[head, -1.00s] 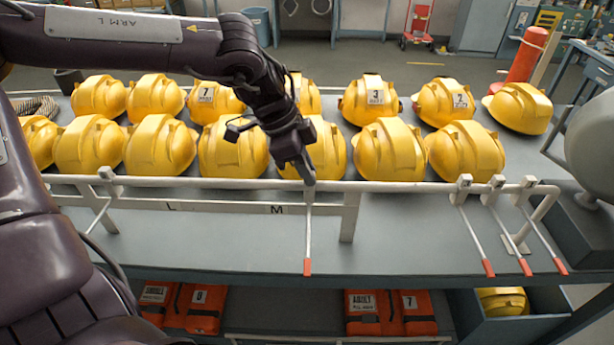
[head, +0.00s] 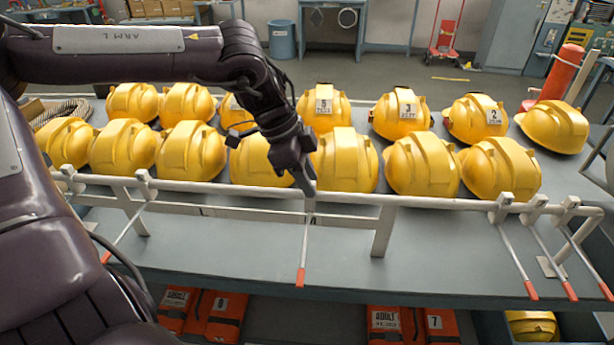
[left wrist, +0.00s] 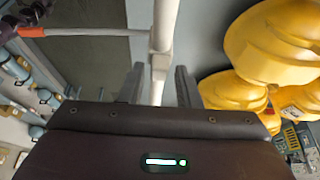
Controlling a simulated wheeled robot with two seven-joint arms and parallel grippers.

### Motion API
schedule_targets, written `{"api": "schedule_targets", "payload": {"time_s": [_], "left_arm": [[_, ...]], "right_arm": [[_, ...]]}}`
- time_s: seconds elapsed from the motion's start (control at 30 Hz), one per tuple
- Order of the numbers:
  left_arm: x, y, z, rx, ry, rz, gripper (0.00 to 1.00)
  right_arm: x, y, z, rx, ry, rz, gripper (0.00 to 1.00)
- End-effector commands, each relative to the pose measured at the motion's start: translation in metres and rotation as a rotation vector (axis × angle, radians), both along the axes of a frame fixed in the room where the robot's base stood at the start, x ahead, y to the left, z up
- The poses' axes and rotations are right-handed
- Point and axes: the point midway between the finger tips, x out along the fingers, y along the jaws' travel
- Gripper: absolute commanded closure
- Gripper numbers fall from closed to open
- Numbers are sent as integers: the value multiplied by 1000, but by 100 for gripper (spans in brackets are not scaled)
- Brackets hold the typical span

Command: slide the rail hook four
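A white rail (head: 250,198) runs along the table's front edge and carries several hooks with thin rods and red tips. One hook (head: 305,245) hangs near the middle of the rail, beneath my left gripper (head: 308,188). In the left wrist view its white block (left wrist: 159,63) sits between the two dark fingers of my left gripper (left wrist: 159,84), with a small gap showing on each side. The gripper looks open around it. No number is readable on the hook. My right gripper is not in view.
Two rows of yellow helmets (head: 420,165) stand close behind the rail. Other hooks hang at the left (head: 125,220) and are grouped at the right (head: 515,250). Orange packs (head: 215,315) lie on the shelf below. A rail post (head: 383,232) stands right of the middle hook.

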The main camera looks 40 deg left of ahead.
Motion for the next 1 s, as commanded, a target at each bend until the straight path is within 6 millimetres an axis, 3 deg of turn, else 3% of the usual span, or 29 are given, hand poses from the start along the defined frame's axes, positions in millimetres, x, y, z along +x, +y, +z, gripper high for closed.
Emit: {"api": "schedule_targets", "payload": {"time_s": [0.4,0.8,1.0], "left_arm": [[-1,1,4,0,-2,-1,62],[-12,22,59,1,-3,0,62],[-16,26,71,-1,-1,-1,62]], "right_arm": [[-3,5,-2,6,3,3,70],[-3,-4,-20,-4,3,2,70],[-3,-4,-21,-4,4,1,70]]}}
